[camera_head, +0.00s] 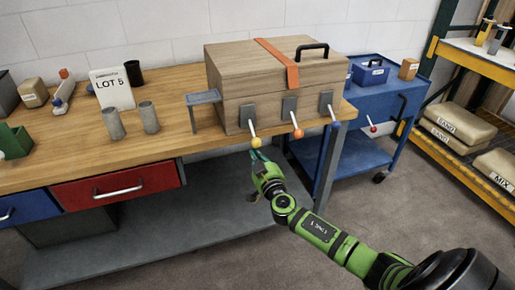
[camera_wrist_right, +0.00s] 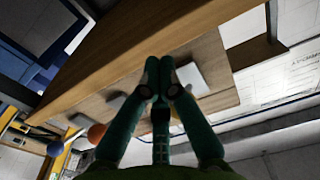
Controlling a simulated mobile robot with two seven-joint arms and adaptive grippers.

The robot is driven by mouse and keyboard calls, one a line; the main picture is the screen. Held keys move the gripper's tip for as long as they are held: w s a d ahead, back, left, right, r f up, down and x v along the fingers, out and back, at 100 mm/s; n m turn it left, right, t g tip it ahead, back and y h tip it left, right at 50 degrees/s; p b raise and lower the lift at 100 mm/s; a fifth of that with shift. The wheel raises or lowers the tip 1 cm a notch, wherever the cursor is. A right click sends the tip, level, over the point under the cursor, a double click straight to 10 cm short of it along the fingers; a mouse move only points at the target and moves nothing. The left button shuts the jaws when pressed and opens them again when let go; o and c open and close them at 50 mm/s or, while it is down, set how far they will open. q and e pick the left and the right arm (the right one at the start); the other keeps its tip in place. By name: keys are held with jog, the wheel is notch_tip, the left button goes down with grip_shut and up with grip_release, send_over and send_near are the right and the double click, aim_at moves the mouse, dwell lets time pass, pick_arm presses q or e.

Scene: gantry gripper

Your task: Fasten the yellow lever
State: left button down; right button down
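The wooden box (camera_head: 268,80) on the bench has three levers on its front, each on a grey plate. The yellow lever (camera_head: 255,142) is the leftmost; its rod slopes down and outward to a yellow knob. My right gripper (camera_head: 256,155) is just below this knob in the head view; I cannot tell whether they touch. In the right wrist view its teal fingers (camera_wrist_right: 159,65) meet at the tips, with nothing visible between them. My left gripper is out of view.
The orange lever (camera_head: 298,133) and blue lever (camera_head: 336,124) hang close to the right; their knobs show in the right wrist view. A grey bracket (camera_head: 203,97) stands left of the box. A blue cart (camera_head: 385,105) stands right of the bench.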

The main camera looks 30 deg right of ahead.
jog(key=shift+r+p, duration=1.6)
jog(key=shift+r, duration=0.65)
jog(key=shift+r+p, duration=1.1)
jog(key=shift+r, duration=0.3)
jog(key=shift+s+a+f+b, duration=0.1)
jog(key=shift+s+f+b, duration=0.35)
jog(key=shift+f, duration=0.1)
jog(key=shift+s+a+f+b, duration=0.15)
jog(key=shift+s+f+b, duration=0.2)
jog(key=shift+s, duration=0.1)
send_near(257, 143)
jog(key=shift+x, duration=1)
jog(key=shift+f, duration=0.1)
